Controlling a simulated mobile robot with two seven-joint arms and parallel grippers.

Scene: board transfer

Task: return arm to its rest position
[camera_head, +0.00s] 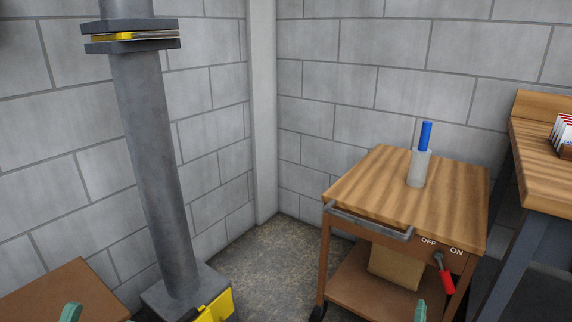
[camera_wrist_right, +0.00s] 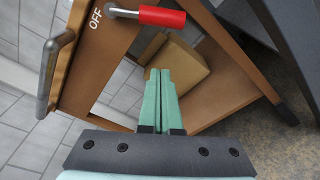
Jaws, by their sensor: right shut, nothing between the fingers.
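My right gripper (camera_wrist_right: 160,73) is shut and empty in the right wrist view, its two green fingers together. They point towards the cart's lower shelf and the cardboard box. In the head view only a green tip of the right gripper (camera_head: 421,309) shows at the bottom edge, below the cart's front and left of the red lever handle. A green tip of my left gripper (camera_head: 70,312) shows at the bottom left, in front of a brown surface; the rest of it is out of frame.
A wooden-topped cart (camera_head: 365,185) carries a grey cup (camera_head: 419,170) with a blue object. Its front has a bar handle (camera_head: 370,224) and a red-handled lever (camera_head: 447,284) hanging down below OFF and ON labels. A cardboard box (camera_wrist_right: 180,70) sits on its shelf. A grey column (camera_head: 150,160) stands left.

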